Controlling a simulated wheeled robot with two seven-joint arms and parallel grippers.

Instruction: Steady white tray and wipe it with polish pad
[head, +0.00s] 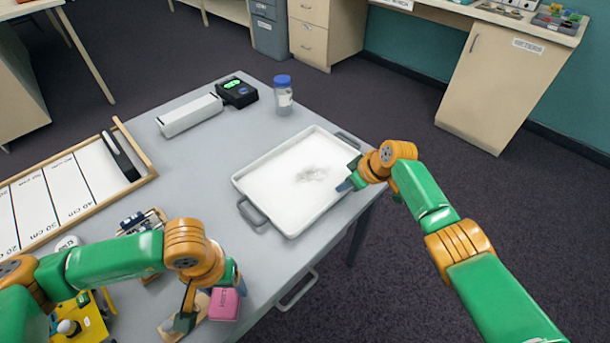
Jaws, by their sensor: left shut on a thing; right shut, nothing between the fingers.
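A pink block, which looks like the polish pad (224,306), is at my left gripper (208,300) near the table's front edge. My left gripper is shut on the pad, though its fingers partly hide the contact. My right gripper (347,183) is shut and empty at the tray's right rim; I cannot tell whether it touches the rim.
A blue-capped jar (283,95), a black device with a green display (237,92) and a white bar (190,115) stand behind the tray. A wood-framed length chart (70,188) lies at the left. A wooden piece (172,328) and a yellow item (88,320) are near the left arm.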

